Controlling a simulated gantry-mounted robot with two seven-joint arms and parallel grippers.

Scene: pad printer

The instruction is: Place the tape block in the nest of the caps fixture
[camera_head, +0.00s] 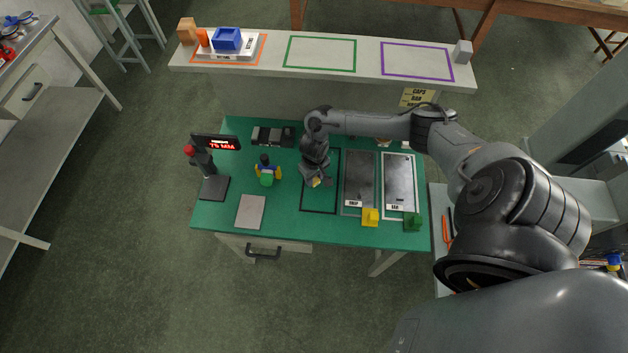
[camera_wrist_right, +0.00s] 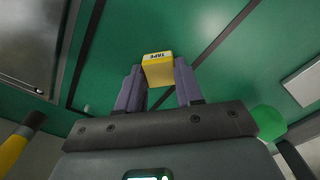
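My right gripper (camera_head: 316,182) is over the green table, at the black-outlined area (camera_head: 319,209). In the right wrist view, its fingers (camera_wrist_right: 158,88) are shut on the sides of the yellow tape block (camera_wrist_right: 157,68), whose TAPE label shows. In the head view only a small yellow part of the block shows under the gripper. I cannot tell how high it is above the table. On the back shelf, a pale fixture (camera_head: 208,52) in the orange outline carries blue and orange pieces; its label is too small to read, so I cannot tell if it is the caps fixture. My left gripper is out of view.
Two grey trays (camera_head: 360,180) (camera_head: 399,182) lie right of the gripper, with yellow (camera_head: 370,217) and green (camera_head: 412,222) pieces near their front ends. The green (camera_head: 320,38) and purple (camera_head: 416,45) shelf outlines are empty.

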